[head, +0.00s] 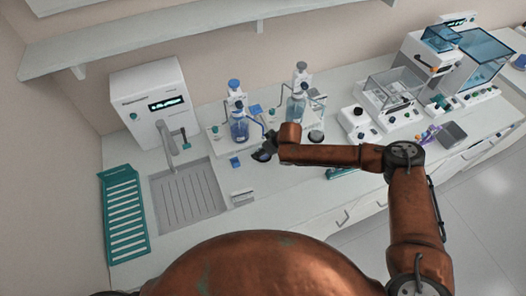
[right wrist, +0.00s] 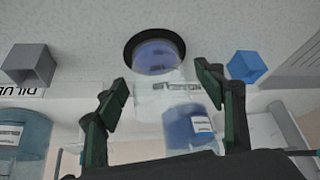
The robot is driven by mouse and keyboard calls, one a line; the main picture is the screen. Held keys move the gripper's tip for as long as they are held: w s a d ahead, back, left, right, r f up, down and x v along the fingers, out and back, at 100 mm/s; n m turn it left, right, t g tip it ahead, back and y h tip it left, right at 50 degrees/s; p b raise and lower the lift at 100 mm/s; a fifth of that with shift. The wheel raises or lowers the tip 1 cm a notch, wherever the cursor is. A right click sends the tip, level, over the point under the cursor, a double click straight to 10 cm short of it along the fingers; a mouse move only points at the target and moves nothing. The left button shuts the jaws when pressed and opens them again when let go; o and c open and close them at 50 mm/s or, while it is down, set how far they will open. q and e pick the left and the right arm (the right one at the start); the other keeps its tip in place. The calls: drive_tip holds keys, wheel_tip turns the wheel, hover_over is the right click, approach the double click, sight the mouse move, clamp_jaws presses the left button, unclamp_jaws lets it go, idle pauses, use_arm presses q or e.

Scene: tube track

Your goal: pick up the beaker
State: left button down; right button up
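A clear beaker (right wrist: 150,98) with a label shows in the right wrist view between the fingers of my right gripper (right wrist: 168,100). Bluish liquid shows within a dark round ring (right wrist: 180,45) at its end. The two fingers are spread apart, with visible gaps to the beaker, and no grip shows. In the head view my right gripper (head: 262,154) is low over the counter, in front of the blue bottle, and mostly hides the beaker. My left gripper is not in view.
A sink (head: 187,195) is to the left; lab instruments (head: 390,92) are to the right.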

drive_tip(key=c, duration=1)
drive_tip(key=shift+r, duration=0.1)
drive_tip(key=shift+c, duration=0.2)
